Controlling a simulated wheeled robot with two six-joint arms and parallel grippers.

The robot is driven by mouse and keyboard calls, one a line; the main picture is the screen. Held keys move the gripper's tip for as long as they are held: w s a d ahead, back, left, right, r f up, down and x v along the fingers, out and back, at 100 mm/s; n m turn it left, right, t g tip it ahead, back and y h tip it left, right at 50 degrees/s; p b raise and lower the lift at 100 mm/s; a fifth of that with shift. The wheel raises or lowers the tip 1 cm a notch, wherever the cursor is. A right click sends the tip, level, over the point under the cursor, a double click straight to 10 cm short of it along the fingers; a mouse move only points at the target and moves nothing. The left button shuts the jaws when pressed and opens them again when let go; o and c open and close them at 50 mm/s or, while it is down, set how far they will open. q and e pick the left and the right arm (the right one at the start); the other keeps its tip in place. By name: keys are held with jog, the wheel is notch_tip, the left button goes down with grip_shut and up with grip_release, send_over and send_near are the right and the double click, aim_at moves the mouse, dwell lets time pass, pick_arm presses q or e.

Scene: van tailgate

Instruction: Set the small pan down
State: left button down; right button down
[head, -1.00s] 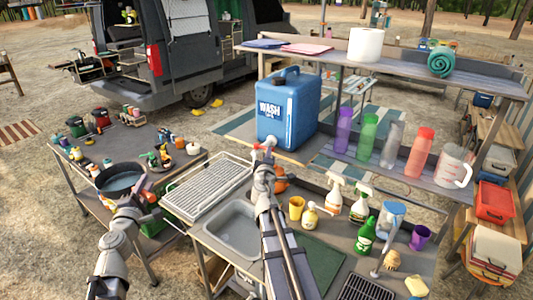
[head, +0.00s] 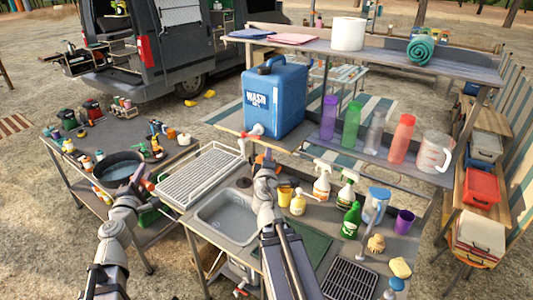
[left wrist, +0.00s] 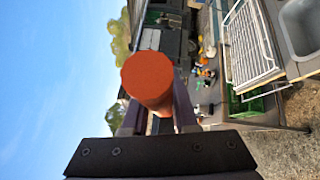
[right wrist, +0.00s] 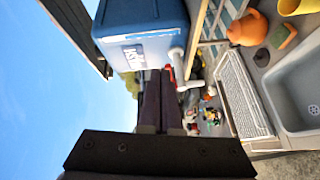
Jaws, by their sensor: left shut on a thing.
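The small pan (head: 120,167), dark and round with an orange-brown handle, shows level in the head view over the front part of the left side table (head: 72,150). I cannot tell whether its base touches the tabletop. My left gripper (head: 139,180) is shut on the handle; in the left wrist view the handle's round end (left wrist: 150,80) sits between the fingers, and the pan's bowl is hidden. My right gripper (head: 265,165) is in front of the blue wash jug, near the sink; in the right wrist view its fingers (right wrist: 160,95) are together and empty.
Bottles and small containers stand along the side table's left and back. A drying rack (head: 200,175) and sink (head: 230,213) lie to its right. The blue wash jug (head: 280,100) with its tap stands behind them. Spray bottles (head: 322,182) stand right of my right gripper.

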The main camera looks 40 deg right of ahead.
jog(key=s+a+f+m+g+y+b, duration=0.3)
jog(key=a+f+m+g+y+b, duration=0.3)
jog(key=a+f, duration=1.6)
jog(key=s+a+f+g+y+b, duration=0.1)
jog(key=s+a+f+g, duration=0.1)
jog(key=a, duration=0.4)
jog(key=s+a+f+n+g+y+b, duration=0.1)
jog(key=s+a+f+g+b, duration=0.1)
jog(key=s+a, duration=0.4)
jog(key=s+a+f+g+y+b, duration=0.1)
jog(key=s+a+f+g, duration=0.2)
jog(key=s+a+f, duration=0.2)
jog(key=shift+a+f+n+g+y, duration=0.15)
jog(key=shift+a+n+g+y, duration=0.2)
jog(key=shift+a, duration=0.9)
